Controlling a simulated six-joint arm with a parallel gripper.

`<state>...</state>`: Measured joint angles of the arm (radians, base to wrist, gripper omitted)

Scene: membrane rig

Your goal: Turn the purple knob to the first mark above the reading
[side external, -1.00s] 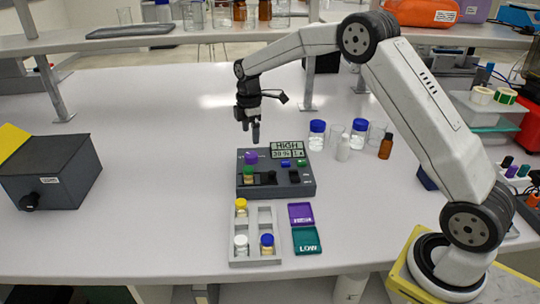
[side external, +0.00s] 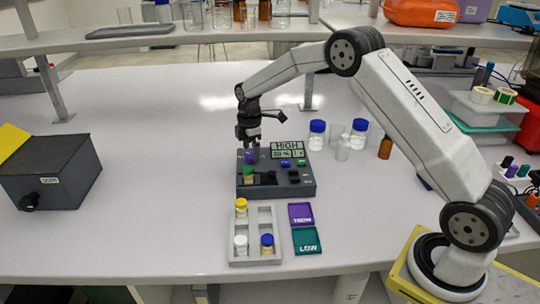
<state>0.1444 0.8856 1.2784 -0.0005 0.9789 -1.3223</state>
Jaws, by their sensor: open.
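The purple knob (side external: 249,158) sits at the back left of the grey rig (side external: 277,188). My gripper (side external: 250,146) points down with its fingers at the knob and partly hides it. It is open; I cannot tell whether the fingers touch the knob. The rig's display (side external: 287,148) shows HIGH on its top line, with smaller text below that is too small to read surely. The marks around the knob are too small to make out. A green knob (side external: 249,174) stands just in front of the purple one.
In front of the rig are a grey vial rack (side external: 254,256), a purple HIGH tile (side external: 301,213) and a green LOW tile (side external: 306,240). Blue-capped bottles (side external: 317,134) and a brown bottle (side external: 385,147) stand behind right. A dark box (side external: 55,172) is far left; table between is clear.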

